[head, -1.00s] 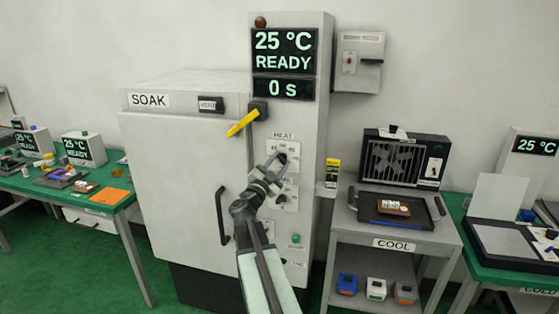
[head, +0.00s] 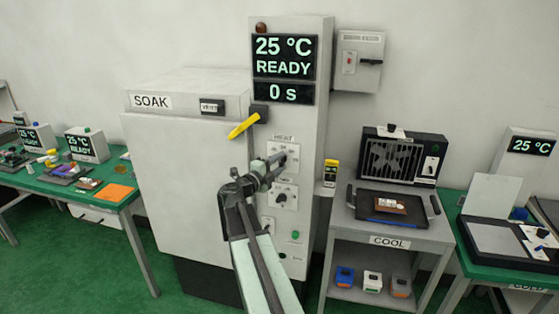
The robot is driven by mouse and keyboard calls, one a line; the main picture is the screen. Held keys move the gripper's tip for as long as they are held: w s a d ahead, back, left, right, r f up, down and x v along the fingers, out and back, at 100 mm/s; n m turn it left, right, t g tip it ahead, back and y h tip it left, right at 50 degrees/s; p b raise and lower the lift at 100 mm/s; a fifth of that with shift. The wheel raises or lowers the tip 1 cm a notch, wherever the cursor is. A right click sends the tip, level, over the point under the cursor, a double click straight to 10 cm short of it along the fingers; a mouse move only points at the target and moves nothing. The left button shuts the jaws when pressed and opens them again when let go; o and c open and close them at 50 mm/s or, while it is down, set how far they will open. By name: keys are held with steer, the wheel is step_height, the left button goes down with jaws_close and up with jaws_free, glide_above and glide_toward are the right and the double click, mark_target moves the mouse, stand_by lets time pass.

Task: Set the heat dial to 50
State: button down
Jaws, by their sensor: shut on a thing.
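The heat dial plate (head: 271,149) is a white panel under the HEAT label on the front of the tall grey control column (head: 292,108). My gripper (head: 279,160) is at this plate and shut on the heat dial's knob, which it mostly hides. The dial's setting cannot be read. The display (head: 283,56) above reads 25 °C READY, with 0 s below it.
A second dial (head: 283,196) and a green button (head: 295,236) sit lower on the column. A yellow lever (head: 244,126) sticks out at the upper left of the dial. The SOAK oven door (head: 185,190) is left; the COOL cart (head: 392,228) stands right.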

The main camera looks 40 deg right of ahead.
steer(key=shift+s+m, duration=0.1)
steer(key=shift+m, duration=0.3)
steer(key=c, duration=0.9)
jaws_free()
steer(key=a, duration=0.5)
steer(key=s+a, duration=0.1)
steer(key=a, duration=0.1)
steer(key=shift+s+a, duration=0.1)
steer(key=shift+a, duration=0.2)
